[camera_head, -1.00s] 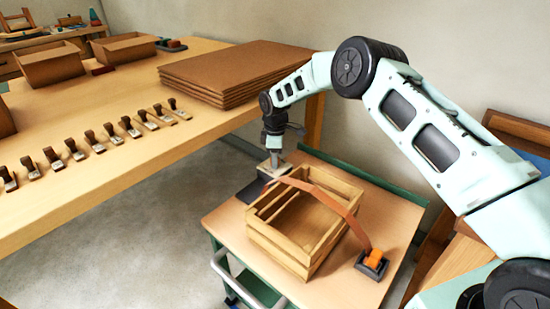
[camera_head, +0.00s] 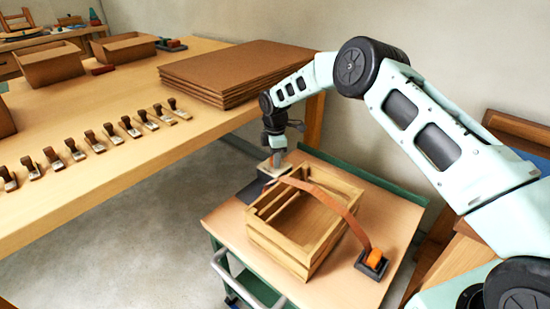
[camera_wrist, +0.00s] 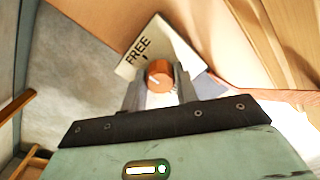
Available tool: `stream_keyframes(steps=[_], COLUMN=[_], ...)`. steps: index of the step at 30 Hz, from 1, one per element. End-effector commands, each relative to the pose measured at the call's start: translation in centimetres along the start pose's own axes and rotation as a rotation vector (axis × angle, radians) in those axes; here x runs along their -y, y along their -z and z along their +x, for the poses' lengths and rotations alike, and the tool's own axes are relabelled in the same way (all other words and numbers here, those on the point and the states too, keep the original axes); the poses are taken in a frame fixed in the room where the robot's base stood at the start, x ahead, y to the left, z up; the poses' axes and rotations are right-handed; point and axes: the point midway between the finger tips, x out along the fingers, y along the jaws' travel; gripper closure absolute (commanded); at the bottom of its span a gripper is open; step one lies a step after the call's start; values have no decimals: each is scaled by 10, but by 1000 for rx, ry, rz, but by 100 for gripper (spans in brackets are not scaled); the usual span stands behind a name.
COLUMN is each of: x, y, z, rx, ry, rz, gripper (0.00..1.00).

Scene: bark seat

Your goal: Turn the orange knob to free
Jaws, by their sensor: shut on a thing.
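The orange knob (camera_wrist: 159,73) sits between my two fingertips in the wrist view, with a short pale mark on its face towards the left. A white plate with the word FREE (camera_wrist: 140,50) lies just beyond it, up and left of the knob. My gripper (camera_wrist: 159,86) is shut on the knob. In the head view my gripper (camera_head: 274,163) reaches down to the back left corner of the cart top, behind the wooden crate (camera_head: 318,257).
A brown strap (camera_head: 335,200) arches over the crate to an orange piece on a dark base (camera_head: 374,259). The cart top (camera_head: 345,292) is bare at the front. A long table (camera_head: 100,185) with several stamps and stacked brown boards (camera_head: 235,70) stands to the left.

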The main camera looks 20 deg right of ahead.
Motion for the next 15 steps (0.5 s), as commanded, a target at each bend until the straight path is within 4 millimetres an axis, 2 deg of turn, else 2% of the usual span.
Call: stream_keyframes(steps=[2, 3, 5, 6, 15], x=[-1, -1, -1, -1, 0], y=[0, 0, 0, 0, 0], z=[-1, -1, -1, -1, -3], rx=[1, 1, 1, 1, 1], ry=[-2, -2, -2, -2, -2], rz=[-2, -2, -2, -1, 0], gripper=[93, 68, 51, 49, 49])
